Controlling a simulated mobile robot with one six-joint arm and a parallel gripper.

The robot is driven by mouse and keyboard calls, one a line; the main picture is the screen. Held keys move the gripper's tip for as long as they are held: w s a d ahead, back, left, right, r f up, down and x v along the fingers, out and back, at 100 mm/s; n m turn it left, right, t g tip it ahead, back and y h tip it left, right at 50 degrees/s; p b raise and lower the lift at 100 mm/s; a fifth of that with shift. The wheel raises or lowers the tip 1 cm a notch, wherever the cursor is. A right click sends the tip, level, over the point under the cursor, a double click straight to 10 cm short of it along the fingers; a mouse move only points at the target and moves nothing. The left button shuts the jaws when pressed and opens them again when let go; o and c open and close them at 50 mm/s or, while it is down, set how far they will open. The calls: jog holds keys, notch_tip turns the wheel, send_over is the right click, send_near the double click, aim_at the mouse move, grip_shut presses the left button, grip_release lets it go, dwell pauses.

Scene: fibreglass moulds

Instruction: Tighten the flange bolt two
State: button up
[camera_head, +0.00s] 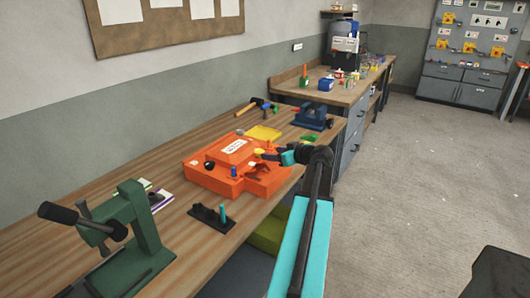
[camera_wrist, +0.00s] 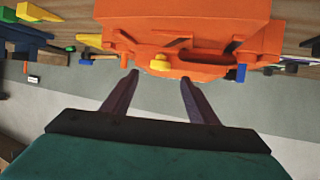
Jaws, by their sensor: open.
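An orange mould (camera_head: 230,182) lies on the wooden workbench in the head view. It fills the top of the wrist view (camera_wrist: 185,20). A yellow bolt-like head (camera_wrist: 160,63) sticks out of its near face, centred just beyond my fingertips; I see no number marking it as bolt two. My gripper (camera_wrist: 159,77) is open, with a finger to either side of the yellow head's line and nothing between them. In the head view my gripper (camera_head: 268,155) is at the mould's right side, and the arm partly hides that area. Contact with the head cannot be told.
A green press (camera_head: 130,235) stands at the near left of the bench. A black holder with a teal peg (camera_head: 212,217) sits before the mould. A yellow block (camera_head: 263,132), a hammer (camera_head: 250,106) and a blue vise (camera_head: 313,118) lie behind. Open floor (camera_head: 420,190) is at right.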

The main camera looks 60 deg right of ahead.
aim_at(259, 154)
jog(key=shift+p+x, duration=0.7)
jog(key=shift+x, duration=2.7)
jog(key=c, duration=1)
jog(key=shift+a, duration=0.1)
jog(key=shift+c, duration=0.4)
